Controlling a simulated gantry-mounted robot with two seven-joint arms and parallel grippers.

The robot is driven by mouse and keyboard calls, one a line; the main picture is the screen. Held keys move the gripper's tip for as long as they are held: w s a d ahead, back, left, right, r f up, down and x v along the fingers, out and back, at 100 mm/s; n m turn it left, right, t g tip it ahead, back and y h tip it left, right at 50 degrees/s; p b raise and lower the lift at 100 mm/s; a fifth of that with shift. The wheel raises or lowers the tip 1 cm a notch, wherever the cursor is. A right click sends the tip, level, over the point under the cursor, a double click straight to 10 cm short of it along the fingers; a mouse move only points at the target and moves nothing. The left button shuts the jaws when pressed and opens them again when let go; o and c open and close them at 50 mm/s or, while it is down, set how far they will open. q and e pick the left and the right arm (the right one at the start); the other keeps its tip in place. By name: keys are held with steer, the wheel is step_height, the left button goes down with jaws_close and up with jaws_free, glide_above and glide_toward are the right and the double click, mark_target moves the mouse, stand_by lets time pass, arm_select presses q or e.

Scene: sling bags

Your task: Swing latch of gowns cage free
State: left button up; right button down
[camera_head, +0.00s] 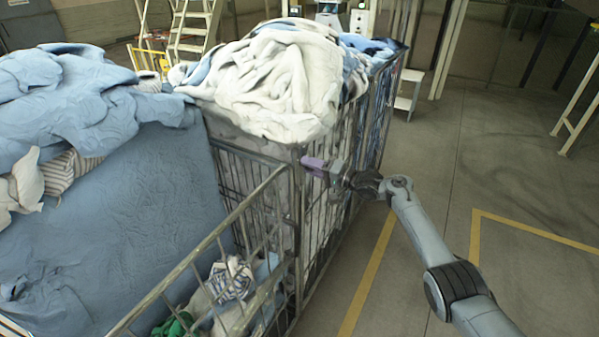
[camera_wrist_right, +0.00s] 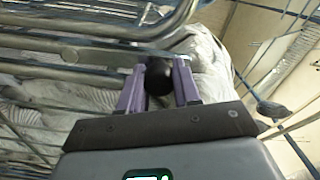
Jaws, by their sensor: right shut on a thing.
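My right gripper (camera_head: 314,164) reaches the near right corner post of a metal cage (camera_head: 327,215) heaped with white and blue cloth. In the right wrist view, its purple fingers (camera_wrist_right: 159,85) are shut on a black knob (camera_wrist_right: 159,74), one finger on each side. The knob sits at the end of a flat grey metal bar (camera_wrist_right: 95,55) that looks like the latch and runs left along the cage bars. In the head view the latch is too small and covered to make out. My left gripper is out of view.
A second cage with blue cloth (camera_head: 110,185) stands at the left; its low barred front (camera_head: 205,243) is near the camera. White and green cloth lies low inside. Open floor with yellow lines (camera_head: 520,228) is at the right. A step ladder (camera_head: 195,30) stands behind.

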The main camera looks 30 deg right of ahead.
steer(key=shift+w+d+r+m, duration=0.2)
steer(key=shift+d+m, duration=0.1)
steer(key=shift+d, duration=0.1)
steer(key=c, duration=1)
jaws_free()
steer(key=shift+o, duration=1.1)
steer(key=shift+w+d, duration=0.1)
steer(key=shift+f, duration=0.15)
